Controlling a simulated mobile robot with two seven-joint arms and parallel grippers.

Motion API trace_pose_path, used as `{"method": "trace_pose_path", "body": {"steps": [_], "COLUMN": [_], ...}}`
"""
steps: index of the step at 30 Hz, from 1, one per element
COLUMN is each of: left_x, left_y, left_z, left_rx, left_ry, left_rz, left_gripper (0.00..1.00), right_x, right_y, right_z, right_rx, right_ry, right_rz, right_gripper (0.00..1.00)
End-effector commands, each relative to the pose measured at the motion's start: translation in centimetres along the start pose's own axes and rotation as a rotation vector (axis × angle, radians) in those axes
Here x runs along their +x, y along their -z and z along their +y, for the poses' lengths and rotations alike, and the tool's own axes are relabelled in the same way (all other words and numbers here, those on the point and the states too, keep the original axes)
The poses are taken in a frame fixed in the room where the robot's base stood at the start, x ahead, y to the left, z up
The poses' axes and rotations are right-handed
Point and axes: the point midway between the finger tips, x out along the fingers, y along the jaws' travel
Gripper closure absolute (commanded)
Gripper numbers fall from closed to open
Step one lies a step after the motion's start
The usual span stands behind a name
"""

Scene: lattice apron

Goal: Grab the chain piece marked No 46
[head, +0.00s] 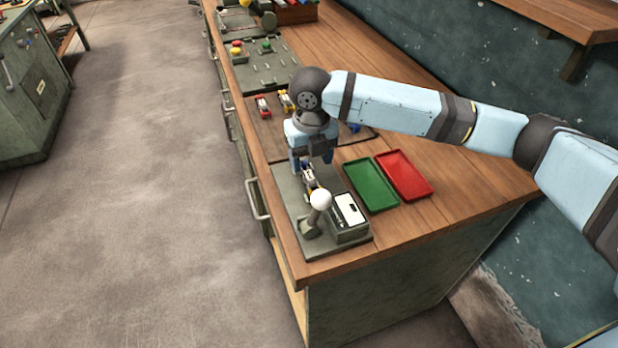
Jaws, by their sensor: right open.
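Small chain pieces lie on the bench, too small for me to read any number, so I cannot tell which is No 46. A red and white piece (263,106) and a yellow piece (286,100) lie on the dark wooden board (267,131). A bit of blue (354,127) shows on the board's right side, partly behind my arm. My right gripper (311,166) points down, open, over the back of a grey-green fixture plate (288,201). A small pale and yellow piece (309,178) shows just below its fingers; contact cannot be told. My left gripper is out of view.
The plate carries a lever with a white ball knob (320,199) and a box with a white panel (349,208). Green (371,185) and red (404,175) trays lie empty to the right. A panel with coloured knobs (265,68) stands farther back. The bench's front right is clear.

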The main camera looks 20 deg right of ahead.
Motion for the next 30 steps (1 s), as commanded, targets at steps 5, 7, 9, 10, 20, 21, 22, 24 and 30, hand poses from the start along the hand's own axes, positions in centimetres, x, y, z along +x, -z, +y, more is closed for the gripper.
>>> {"method": "trace_pose_path", "body": {"steps": [5, 7, 9, 10, 20, 21, 22, 24, 30], "left_x": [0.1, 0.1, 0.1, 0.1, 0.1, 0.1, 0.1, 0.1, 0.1], "left_y": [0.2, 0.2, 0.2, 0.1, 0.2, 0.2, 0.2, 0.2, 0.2], "left_z": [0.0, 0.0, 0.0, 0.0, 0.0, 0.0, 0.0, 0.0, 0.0], "left_rx": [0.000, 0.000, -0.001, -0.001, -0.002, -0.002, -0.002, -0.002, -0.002], "left_ry": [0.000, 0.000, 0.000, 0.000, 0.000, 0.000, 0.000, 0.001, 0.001], "left_rz": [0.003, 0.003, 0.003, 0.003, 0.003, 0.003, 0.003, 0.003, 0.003], "left_gripper": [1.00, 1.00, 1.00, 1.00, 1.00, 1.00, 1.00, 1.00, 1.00], "right_x": [1.3, 2.3, 3.4, 3.9, 5.3, 5.3, 5.3, 5.3, 5.2], "right_y": [0.1, 0.1, 0.1, 0.1, 0.1, 0.1, 0.1, 0.1, 0.1], "right_z": [0.2, 0.3, 0.4, 0.4, 0.4, 0.4, 0.4, 0.4, 0.4], "right_rx": [-0.001, 0.000, 0.000, 0.001, -0.001, -0.001, -0.001, -0.001, -0.001], "right_ry": [0.001, 0.001, 0.001, 0.001, 0.001, 0.001, 0.001, 0.001, 0.000], "right_rz": [0.002, 0.002, 0.003, 0.003, -0.001, 0.000, 0.000, 0.000, -0.001], "right_gripper": [0.38, 0.38, 0.38, 0.38, 0.38, 0.45, 0.52, 0.68, 0.98]}}
